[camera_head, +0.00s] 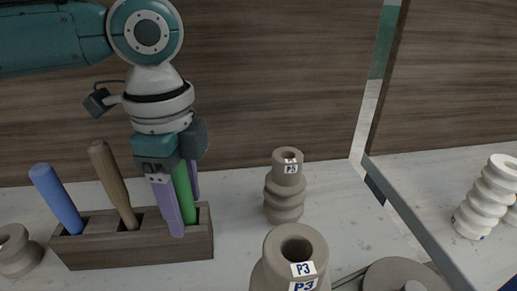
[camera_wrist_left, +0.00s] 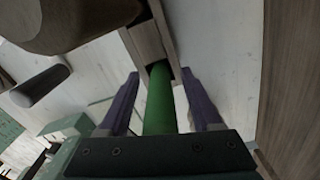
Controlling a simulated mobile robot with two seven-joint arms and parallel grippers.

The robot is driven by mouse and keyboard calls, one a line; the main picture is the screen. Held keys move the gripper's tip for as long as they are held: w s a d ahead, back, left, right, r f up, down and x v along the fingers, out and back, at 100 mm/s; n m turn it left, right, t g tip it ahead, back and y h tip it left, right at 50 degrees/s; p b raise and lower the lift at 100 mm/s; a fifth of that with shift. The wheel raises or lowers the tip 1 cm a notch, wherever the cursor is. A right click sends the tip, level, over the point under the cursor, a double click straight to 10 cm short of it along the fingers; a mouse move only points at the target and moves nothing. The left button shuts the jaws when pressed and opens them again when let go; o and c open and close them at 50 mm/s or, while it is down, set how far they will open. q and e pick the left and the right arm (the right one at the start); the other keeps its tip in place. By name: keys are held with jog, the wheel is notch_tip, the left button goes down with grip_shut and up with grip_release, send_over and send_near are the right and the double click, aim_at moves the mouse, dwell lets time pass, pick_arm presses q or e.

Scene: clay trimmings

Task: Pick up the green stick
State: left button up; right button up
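The green stick (camera_head: 184,190) stands in the right slot of a dark wooden holder (camera_head: 140,251), its lower end inside the slot. My left gripper (camera_head: 184,215) points down over it, with one purple finger on each side of the stick. In the left wrist view the green stick (camera_wrist_left: 160,105) runs between the fingers, with a gap on both sides, so my left gripper (camera_wrist_left: 160,76) is open around it and not touching it. The upper end of the stick is hidden by the gripper body. My right gripper is not in view.
A blue stick (camera_head: 57,199) and a brown wooden stick (camera_head: 112,184) lean in the same holder, left of my gripper. Ridged clay pieces stand to the right, one small (camera_head: 284,188) and one nearer (camera_head: 292,262). A wooden wall panel (camera_head: 270,80) rises behind.

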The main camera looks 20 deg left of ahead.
pick_arm(q)
grip_shut()
dwell(0.3)
dwell(0.3)
